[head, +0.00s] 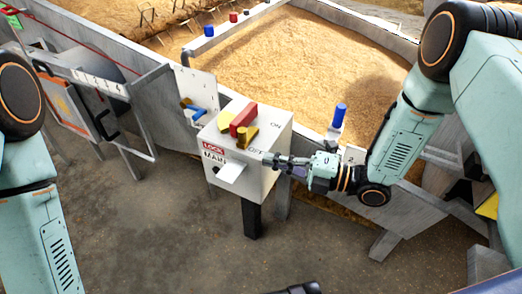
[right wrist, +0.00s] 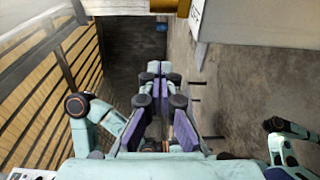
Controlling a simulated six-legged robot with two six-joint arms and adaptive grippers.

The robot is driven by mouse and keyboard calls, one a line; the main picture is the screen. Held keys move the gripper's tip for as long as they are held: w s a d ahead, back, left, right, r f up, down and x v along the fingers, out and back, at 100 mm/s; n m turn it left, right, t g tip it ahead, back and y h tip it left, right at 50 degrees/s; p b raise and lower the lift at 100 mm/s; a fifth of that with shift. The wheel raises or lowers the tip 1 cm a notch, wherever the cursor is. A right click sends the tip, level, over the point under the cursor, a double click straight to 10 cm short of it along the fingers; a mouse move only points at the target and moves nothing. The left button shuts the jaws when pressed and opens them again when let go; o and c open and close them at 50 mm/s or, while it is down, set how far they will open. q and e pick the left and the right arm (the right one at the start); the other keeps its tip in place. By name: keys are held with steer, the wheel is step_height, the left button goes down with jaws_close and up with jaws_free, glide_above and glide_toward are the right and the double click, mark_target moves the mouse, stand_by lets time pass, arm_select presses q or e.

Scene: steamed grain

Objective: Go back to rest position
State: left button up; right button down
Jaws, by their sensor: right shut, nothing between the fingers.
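My right gripper (head: 277,161) is at the right side of the white switch box (head: 268,182) in the head view. Its fingers are shut with nothing between them, and their tips look close to the box's edge. I cannot tell whether they touch it. The right wrist view shows the gripper (right wrist: 162,72) with its fingers together over a dark floor area. My left arm comes in at the left of the head view, but its gripper is out of view.
The box has a red handle (head: 243,119), a yellow part (head: 226,122) and LOCK lettering. A grain-filled trough (head: 300,65) stands behind. A blue cylinder (head: 340,115) stands near my right forearm. A metal frame (head: 141,110) is left. Floor (head: 150,230) in front is clear.

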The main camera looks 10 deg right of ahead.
steer(key=shift+d, duration=0.1)
steer(key=s+d+f+m+g+h+p, duration=0.1)
steer(key=s+d+f+m+h, duration=0.2)
steer(key=f+m+h, duration=0.55)
steer(key=s+d+f+m+h, duration=0.25)
steer(key=s+f+m, duration=0.2)
steer(key=m, duration=0.85)
steer(key=s+d+m+g+h+p, duration=0.2)
steer(key=s+m+g, duration=0.2)
steer(key=s, duration=0.7)
steer(key=s+d+m+g+h+p, duration=0.2)
steer(key=s+m, duration=0.3)
steer(key=s, duration=0.6)
steer(key=shift+s+d+r+g+h, duration=0.15)
steer(key=shift+s+d+g+h, duration=0.35)
steer(key=shift+g, duration=0.4)
